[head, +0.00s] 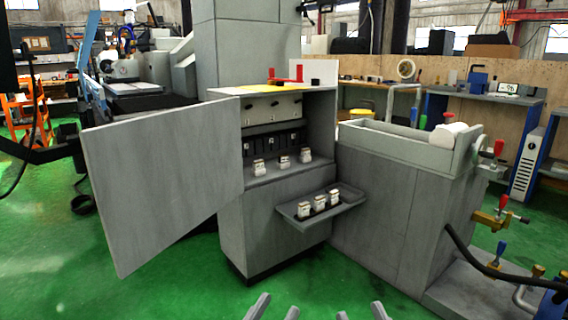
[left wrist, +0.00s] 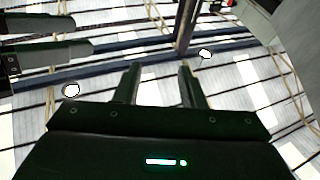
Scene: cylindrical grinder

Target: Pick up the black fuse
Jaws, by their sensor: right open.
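The open grey cabinet (head: 285,223) stands ahead in the head view. A row of black blocks (head: 272,143) sits in its recess; I cannot tell whether one is the black fuse. Three small white pieces (head: 283,162) with dark markings stand on the ledge below. Three similar pieces (head: 318,203) stand on the pull-out tray (head: 350,194). My left gripper (head: 275,308) and right gripper (head: 360,312) show only fingertips at the bottom edge, well short of the cabinet. Both are open and empty. The left gripper's parted fingers also show in the left wrist view (left wrist: 157,84).
The cabinet door (head: 165,180) swings wide open to the left. A grey machine bed (head: 385,210) with clamps (head: 495,218) and a black hose stands at the right. The green floor before the cabinet is clear.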

